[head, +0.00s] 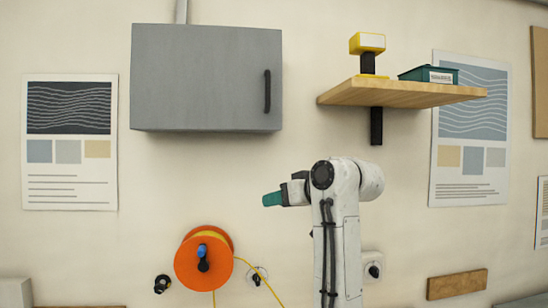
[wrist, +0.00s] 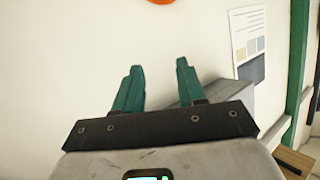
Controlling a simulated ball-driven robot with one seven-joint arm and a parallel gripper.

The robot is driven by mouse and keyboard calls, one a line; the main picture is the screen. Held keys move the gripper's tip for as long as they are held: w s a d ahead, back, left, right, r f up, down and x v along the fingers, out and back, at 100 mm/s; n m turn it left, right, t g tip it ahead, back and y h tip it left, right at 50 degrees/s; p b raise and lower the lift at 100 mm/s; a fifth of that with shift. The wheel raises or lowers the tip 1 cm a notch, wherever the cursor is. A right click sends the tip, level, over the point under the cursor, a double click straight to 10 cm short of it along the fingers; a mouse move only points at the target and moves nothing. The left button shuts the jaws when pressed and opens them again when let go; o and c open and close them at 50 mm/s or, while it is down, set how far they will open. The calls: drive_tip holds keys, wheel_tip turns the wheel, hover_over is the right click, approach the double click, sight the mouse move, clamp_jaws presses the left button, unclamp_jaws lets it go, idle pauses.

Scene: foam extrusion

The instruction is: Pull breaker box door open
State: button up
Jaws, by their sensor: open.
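The grey breaker box (head: 190,80) is fixed on the wall at the upper left of the head view. Its door looks shut, with a black vertical handle (head: 267,91) near the door's right edge. My gripper (head: 272,198) is below the box and a little right of the handle, apart from it, with its teal fingers pointing left. In the wrist view my gripper (wrist: 158,82) shows two teal fingers spread apart with nothing between them. The handle is not visible in the wrist view.
A wooden shelf (head: 400,93) with a yellow-and-black tool (head: 367,52) and a green bin (head: 428,75) juts out right of the box. An orange reel (head: 203,262) with yellow cord hangs below. The wall between box and reel is clear.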

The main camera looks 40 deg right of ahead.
wheel_tip(320, 180, up, 15)
drive_tip(key=s+d+t+p, duration=0.1)
drive_tip(key=s+d+t, duration=0.1)
drive_tip(key=n+t+p, duration=0.1)
drive_tip(key=t, duration=0.1)
approach(274, 88)
drive_tip(key=s+a+f, duration=0.1)
drive_tip(key=s+a, duration=0.3)
drive_tip(key=s, duration=0.1)
drive_tip(key=shift+w+d+p, duration=0.1)
drive_tip(key=shift+w+p, duration=2.25)
drive_tip(key=shift+w, duration=3.1)
clamp_jaws()
